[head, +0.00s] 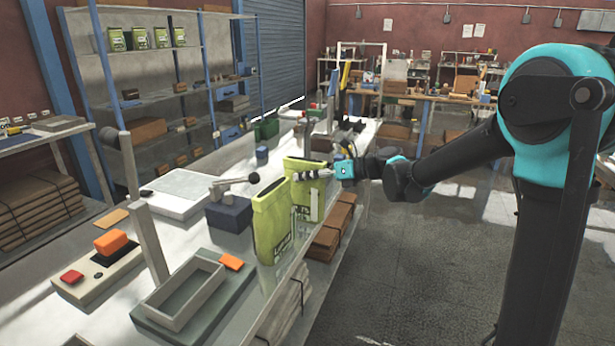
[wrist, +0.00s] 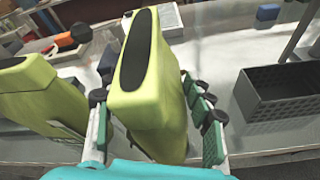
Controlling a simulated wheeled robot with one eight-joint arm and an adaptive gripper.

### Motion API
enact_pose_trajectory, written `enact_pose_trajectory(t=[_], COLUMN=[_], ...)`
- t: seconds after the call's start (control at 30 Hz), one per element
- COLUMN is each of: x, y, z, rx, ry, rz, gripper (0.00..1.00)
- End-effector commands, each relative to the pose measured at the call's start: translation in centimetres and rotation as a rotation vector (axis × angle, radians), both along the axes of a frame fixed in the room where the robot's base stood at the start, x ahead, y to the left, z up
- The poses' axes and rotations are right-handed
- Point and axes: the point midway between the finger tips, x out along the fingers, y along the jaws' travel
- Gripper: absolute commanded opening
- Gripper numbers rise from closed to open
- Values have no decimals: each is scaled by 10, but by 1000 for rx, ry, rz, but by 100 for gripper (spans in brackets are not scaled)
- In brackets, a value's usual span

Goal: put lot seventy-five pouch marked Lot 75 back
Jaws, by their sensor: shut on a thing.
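A yellow-green pouch (head: 302,200) with a dark oval top stands upright at the table's right edge in the head view. My gripper (head: 303,175) is shut on it near its top, reaching in from the right. In the wrist view my gripper (wrist: 156,108) has a finger on each side of this pouch (wrist: 150,85), which fills the middle. A second similar pouch (head: 271,225) stands upright nearer the camera, and also shows at the left of the wrist view (wrist: 38,95). Clear holder parts show beside the pouches. I cannot read the lot numbers, nor tell whether the held pouch touches its support.
Several green pouches (head: 139,38) stand on the upper shelf at the back left. A dark blue block (head: 229,214) and a grey tray (head: 187,297) are left of the pouches. A dark grey crate (wrist: 285,95) is to the right in the wrist view.

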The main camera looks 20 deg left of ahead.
Motion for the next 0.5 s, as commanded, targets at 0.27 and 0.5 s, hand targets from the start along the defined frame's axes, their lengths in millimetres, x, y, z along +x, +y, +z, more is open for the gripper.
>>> enact_pose_trajectory(t=[0.27, 0.5], x=[0, 0], y=[0, 0], z=[0, 1], rx=[0, 0], ry=[0, 0], rz=[0, 0], gripper=[74, 74])
